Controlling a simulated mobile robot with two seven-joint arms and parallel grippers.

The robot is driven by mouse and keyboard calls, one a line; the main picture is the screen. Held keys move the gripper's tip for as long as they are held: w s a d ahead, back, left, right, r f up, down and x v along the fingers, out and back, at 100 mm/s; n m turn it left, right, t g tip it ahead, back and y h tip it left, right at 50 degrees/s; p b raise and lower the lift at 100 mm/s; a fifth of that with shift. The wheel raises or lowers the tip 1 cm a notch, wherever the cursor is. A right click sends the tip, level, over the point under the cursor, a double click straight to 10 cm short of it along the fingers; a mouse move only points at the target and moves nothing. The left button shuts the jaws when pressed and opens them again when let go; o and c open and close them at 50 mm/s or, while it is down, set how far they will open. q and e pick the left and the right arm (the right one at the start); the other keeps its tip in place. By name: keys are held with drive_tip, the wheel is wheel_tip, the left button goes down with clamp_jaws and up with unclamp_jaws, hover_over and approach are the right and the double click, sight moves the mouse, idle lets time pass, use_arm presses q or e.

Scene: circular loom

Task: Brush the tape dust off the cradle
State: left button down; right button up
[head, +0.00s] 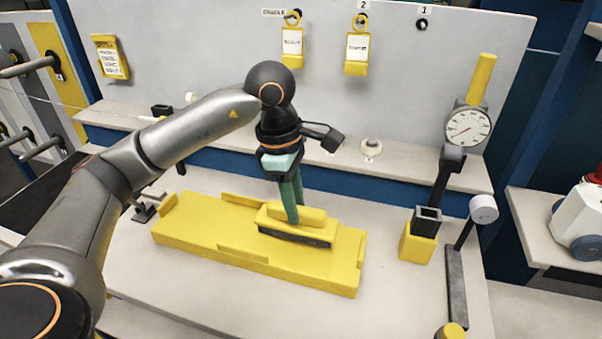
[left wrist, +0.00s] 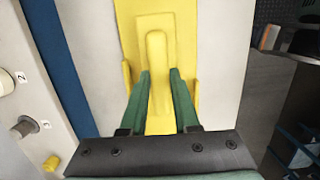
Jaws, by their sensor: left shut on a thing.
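The yellow cradle (head: 195,226) is a long flat tray with low side lips, lying on the light bench top. It also shows in the left wrist view (left wrist: 133,60). A brush (head: 313,216) with a yellow handle and back and dark bristles stands on the cradle's right half, bristles down. In the left wrist view the brush handle (left wrist: 156,60) runs up between the fingers. My left gripper (head: 296,215), with green fingers, points down and is shut on the brush handle. I cannot make out any tape dust. My right gripper is not in view.
A dial gauge (head: 468,128) on a stand and a yellow block with a dark square top (head: 418,245) stand right of the cradle. A shelf (head: 410,170) runs behind. Yellow tag holders (head: 292,45) hang on the back panel. Bench in front of the cradle is clear.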

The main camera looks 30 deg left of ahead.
use_arm(q)
drive_tip(key=shift+r+p, duration=0.5)
drive_tip(key=shift+r, duration=0.45)
wheel_tip(320, 180, up, 2)
drive_tip(key=shift+r+p, duration=0.15)
drive_tip(key=shift+p, duration=0.65)
drive_tip(key=shift+r+p, duration=0.35)
drive_tip(key=shift+r, duration=0.25)
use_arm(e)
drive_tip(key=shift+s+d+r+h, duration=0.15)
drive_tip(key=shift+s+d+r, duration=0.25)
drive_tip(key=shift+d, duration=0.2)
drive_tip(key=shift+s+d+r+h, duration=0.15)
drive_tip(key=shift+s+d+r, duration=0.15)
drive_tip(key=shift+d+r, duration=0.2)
